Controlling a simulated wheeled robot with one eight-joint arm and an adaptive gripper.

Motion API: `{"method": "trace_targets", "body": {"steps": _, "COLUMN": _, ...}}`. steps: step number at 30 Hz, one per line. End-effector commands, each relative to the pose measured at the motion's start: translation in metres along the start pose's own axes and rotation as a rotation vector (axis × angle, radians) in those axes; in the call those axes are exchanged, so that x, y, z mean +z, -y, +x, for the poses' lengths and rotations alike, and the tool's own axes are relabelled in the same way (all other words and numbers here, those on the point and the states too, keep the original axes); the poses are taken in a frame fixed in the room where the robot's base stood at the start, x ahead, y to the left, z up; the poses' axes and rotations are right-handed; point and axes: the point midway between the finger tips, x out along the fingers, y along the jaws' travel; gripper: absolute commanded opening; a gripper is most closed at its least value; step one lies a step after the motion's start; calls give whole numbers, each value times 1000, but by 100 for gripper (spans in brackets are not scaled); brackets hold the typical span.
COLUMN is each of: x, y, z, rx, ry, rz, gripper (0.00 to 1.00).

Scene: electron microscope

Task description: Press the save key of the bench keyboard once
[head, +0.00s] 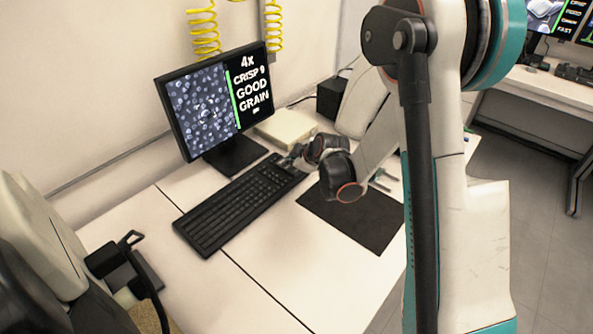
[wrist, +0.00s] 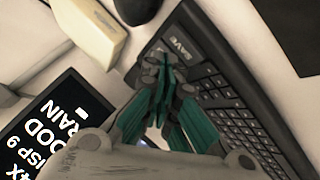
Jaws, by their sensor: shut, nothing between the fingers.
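The black bench keyboard (head: 232,208) lies on the white bench in front of the monitor. It also shows in the wrist view (wrist: 222,80), running from top middle to lower right. The save key (wrist: 180,44), marked SAVE in white, is at the keyboard's near end in that view, just beside my fingertips. My gripper (head: 289,161) is over the keyboard's far right end in the head view. In the wrist view my gripper (wrist: 163,60) has its teal fingers shut and empty. I cannot tell whether the tips touch the keyboard.
The monitor (head: 212,102) stands behind the keyboard, reading 4X, CRISP 9, GOOD GRAIN. A cream box (head: 286,127) and a black box (head: 331,98) are behind my gripper. A dark mat (head: 352,218) lies on the bench in front. A black device (head: 124,268) is at lower left.

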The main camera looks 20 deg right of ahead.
Motion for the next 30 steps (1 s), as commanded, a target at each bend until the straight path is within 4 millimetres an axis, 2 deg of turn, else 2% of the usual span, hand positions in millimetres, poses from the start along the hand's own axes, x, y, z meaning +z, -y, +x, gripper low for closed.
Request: {"method": "trace_targets", "body": {"steps": 30, "x": 4, "y": 4, "z": 6, "rx": 0, "ry": 0, "rz": 0, "gripper": 0}}
